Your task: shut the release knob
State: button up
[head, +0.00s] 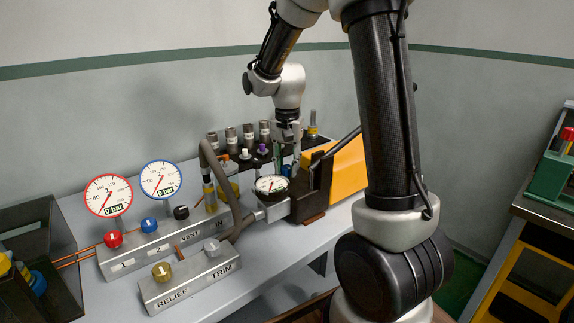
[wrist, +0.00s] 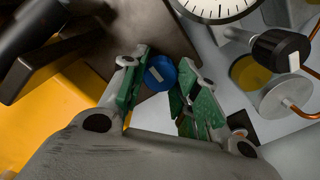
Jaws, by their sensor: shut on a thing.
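The release knob appears to be the blue knob (wrist: 160,73) in the wrist view, with a pale bar mark on its top. It sits on the dark body of the hand pump (head: 318,175), beside the pump's round gauge (head: 271,184). My gripper (wrist: 160,66) has its green-padded fingers on both sides of the knob and is shut on it. In the head view my gripper (head: 287,160) points down over the pump, and the knob is mostly hidden by the fingers. I cannot read the knob's turn position.
A manifold block (head: 165,245) with red, blue and black knobs stands left of the pump. A relief and trim block (head: 190,283) lies in front. Several grey fittings stand in a rack behind. A grey hose (head: 210,165) arches near the pump. The front bench strip is clear.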

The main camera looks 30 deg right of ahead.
aim_at(287, 166)
jog(key=shift+r, duration=0.1)
jog(key=o, duration=1)
notch_tip(287, 166, up, 12)
jog(key=shift+f, duration=0.1)
